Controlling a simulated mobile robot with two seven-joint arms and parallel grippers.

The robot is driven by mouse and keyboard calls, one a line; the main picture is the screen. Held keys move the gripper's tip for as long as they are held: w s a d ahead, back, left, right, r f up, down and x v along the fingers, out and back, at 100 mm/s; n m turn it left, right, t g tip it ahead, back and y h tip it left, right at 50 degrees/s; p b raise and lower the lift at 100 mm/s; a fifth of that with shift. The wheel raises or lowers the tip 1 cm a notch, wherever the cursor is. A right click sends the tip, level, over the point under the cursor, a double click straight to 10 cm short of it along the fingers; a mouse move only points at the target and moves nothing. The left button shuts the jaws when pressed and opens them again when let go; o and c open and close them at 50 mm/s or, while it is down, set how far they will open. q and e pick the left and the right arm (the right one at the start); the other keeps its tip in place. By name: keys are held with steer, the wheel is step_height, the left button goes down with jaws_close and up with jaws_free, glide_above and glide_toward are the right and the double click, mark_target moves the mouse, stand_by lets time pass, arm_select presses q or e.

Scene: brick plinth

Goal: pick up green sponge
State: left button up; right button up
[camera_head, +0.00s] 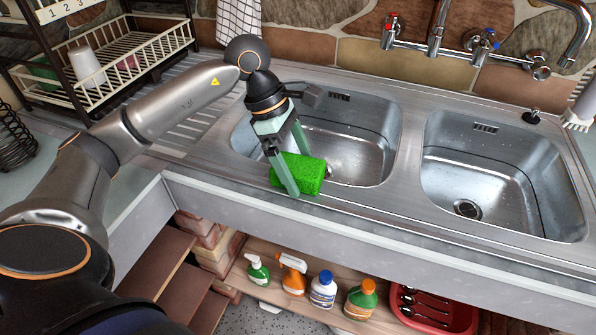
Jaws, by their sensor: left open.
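A bright green sponge (309,174) rests at the front edge of the left sink basin, on or just above the steel rim. My left gripper (290,180) points down at it from above. Its fingers are open, and one finger passes in front of the sponge's left part. I cannot tell whether either finger touches the sponge. My right gripper is not in view.
The left basin (365,130) and right basin (500,165) are empty. The taps (435,40) rise behind them. A dish rack (120,65) stands at the back left. Several bottles (323,290) and a red tray (460,318) are on the shelf below.

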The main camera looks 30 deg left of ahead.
arm_select(q)
steer(key=shift+f, duration=0.2)
stand_by(0.3)
steer(key=c, duration=1.2)
